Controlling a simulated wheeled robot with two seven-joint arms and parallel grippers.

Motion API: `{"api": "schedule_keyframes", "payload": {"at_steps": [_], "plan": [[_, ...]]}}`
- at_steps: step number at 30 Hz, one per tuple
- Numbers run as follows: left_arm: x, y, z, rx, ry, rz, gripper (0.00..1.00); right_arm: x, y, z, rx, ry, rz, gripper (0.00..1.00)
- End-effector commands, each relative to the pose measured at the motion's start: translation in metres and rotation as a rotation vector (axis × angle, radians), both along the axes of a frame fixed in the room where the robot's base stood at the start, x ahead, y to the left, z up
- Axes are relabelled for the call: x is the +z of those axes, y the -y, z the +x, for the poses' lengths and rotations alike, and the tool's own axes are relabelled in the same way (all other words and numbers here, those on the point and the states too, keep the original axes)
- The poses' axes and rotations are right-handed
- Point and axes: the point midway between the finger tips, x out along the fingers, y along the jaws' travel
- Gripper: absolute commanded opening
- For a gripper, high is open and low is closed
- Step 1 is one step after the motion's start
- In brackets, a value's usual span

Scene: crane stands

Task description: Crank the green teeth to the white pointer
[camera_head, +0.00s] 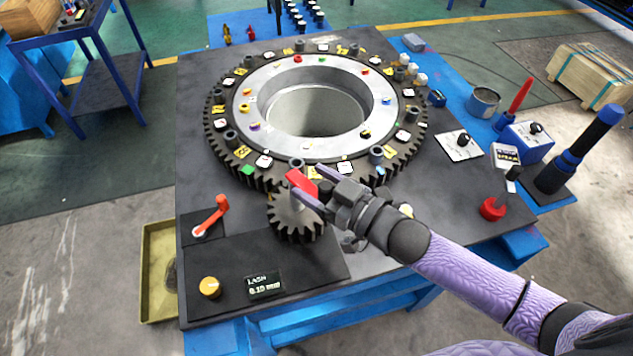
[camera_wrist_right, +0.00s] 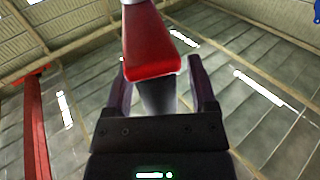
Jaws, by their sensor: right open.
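The large dark ring gear (camera_head: 219,146) lies on the grey table with a silver ring inside it. A green mark (camera_head: 247,171) sits at its front left edge; I cannot make out the white pointer for sure. A small grey pinion (camera_head: 297,222) stands at the gear's front edge with a red crank handle (camera_head: 301,182) on top. My right gripper (camera_head: 308,181) is open at the red handle. In the right wrist view the red handle (camera_wrist_right: 149,45) stands between the spread fingers (camera_wrist_right: 165,88), with a grey post behind it. My left gripper is out of view.
An orange lever (camera_head: 212,215), a yellow knob (camera_head: 210,287) and a small display (camera_head: 264,286) sit at the front left. Colored tags and pegs dot the ring.

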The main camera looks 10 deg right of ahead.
Motion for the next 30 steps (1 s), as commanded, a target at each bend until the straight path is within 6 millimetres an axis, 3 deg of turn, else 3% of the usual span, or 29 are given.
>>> {"api": "schedule_keyframes", "payload": {"at_steps": [5,15,30], "plan": [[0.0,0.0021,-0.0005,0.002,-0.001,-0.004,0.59,0.0,0.0001,-0.0002,0.0,0.0,0.0,0.71],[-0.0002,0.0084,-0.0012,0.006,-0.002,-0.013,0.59,0.0,0.0002,-0.0003,0.0,0.001,-0.001,0.0],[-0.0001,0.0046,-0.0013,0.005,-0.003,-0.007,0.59,-0.0001,0.0003,-0.0004,0.0,0.0,-0.001,0.0]]}}
